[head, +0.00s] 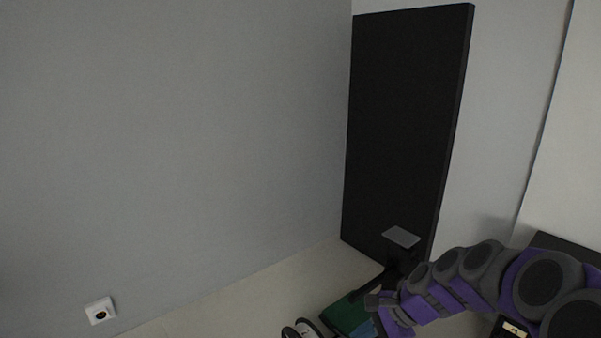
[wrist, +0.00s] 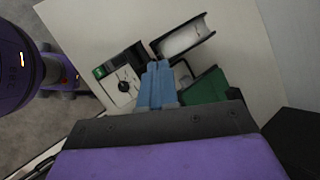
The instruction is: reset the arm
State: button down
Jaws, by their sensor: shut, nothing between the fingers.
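My purple and grey arm reaches in from the lower right of the head view. My gripper (wrist: 159,68) has blue fingers, which are together and empty in the wrist view. They point at a small group of things on a pale surface, and I cannot tell how high above it they are. In the head view the gripper is mostly hidden by the arm near the bottom edge.
A tall black panel (head: 405,120) stands against the wall. A socket (head: 100,311) is lower left.

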jog(key=s+a+r+n+g+h, duration=0.1)
jog(key=s+a+n, duration=0.1)
jog(key=s+n, duration=0.35)
jog(key=s+a+r+n+g+h, duration=0.1)
jog(key=s+a+n+g, duration=0.1)
jog(key=s, duration=0.7)
jog(key=s+d+f+n+h, duration=0.1)
jog(key=s+d+n+h, duration=0.1)
jog(key=s, duration=0.6)
jog(key=s+d+f+n+g+h+b, duration=0.1)
jog(key=s+d+n+h, duration=0.2)
jog(key=s, duration=0.6)
jog(key=shift+d+n, duration=0.25)
jog(key=shift+n, duration=0.4)
jog(key=shift+s, duration=0.1)
jog(key=shift+a, duration=0.15)
